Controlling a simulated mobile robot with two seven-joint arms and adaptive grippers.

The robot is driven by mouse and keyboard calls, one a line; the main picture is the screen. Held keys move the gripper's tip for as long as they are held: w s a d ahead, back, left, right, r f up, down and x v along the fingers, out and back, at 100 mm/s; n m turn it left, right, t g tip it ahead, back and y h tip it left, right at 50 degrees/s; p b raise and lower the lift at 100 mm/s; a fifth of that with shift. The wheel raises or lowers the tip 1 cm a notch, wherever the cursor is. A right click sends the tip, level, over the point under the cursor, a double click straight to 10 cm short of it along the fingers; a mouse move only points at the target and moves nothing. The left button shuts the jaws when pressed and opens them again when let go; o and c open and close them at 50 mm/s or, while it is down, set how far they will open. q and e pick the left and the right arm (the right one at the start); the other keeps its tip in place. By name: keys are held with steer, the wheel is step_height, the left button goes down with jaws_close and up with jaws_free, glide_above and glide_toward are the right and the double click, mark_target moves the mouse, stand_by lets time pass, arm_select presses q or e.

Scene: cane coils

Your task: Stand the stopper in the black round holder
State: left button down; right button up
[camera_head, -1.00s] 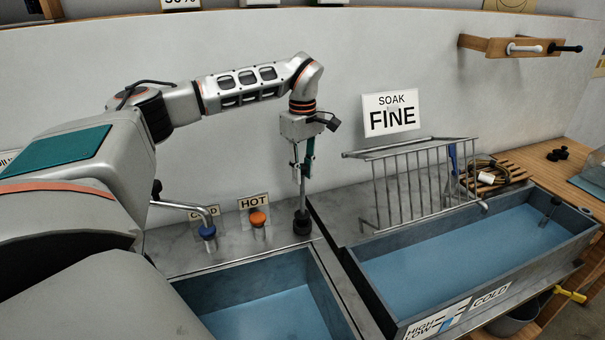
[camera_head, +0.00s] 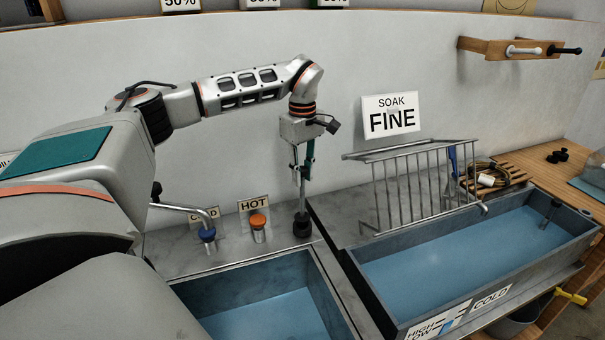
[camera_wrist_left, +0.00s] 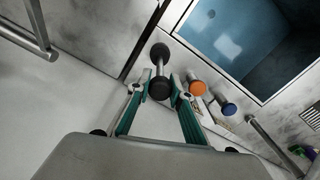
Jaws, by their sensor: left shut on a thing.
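The stopper is a slim metal rod (camera_head: 302,196) standing upright under my left gripper (camera_head: 303,175). My left gripper (camera_wrist_left: 160,86) is shut on the stopper. A black round base (camera_head: 302,226) shows at the rod's foot on the steel counter, beside the left basin's back corner. I cannot tell whether this is the stopper's own plug, the holder, or both together. My right gripper is not in view.
The cold tap (camera_head: 207,234) and hot tap (camera_head: 257,222) stand left of the rod. A water-filled left basin (camera_head: 335,300) lies in front. A metal rack (camera_head: 425,185) and a long blue-water trough (camera_head: 385,262) lie to the right. A wall (camera_head: 230,130) stands behind.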

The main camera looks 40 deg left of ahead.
arm_select(q)
steer(key=shift+f, duration=1.35)
stand_by(0.4)
steer(key=c, duration=1.7)
jaws_free()
step_height(320, 180, up, 12)
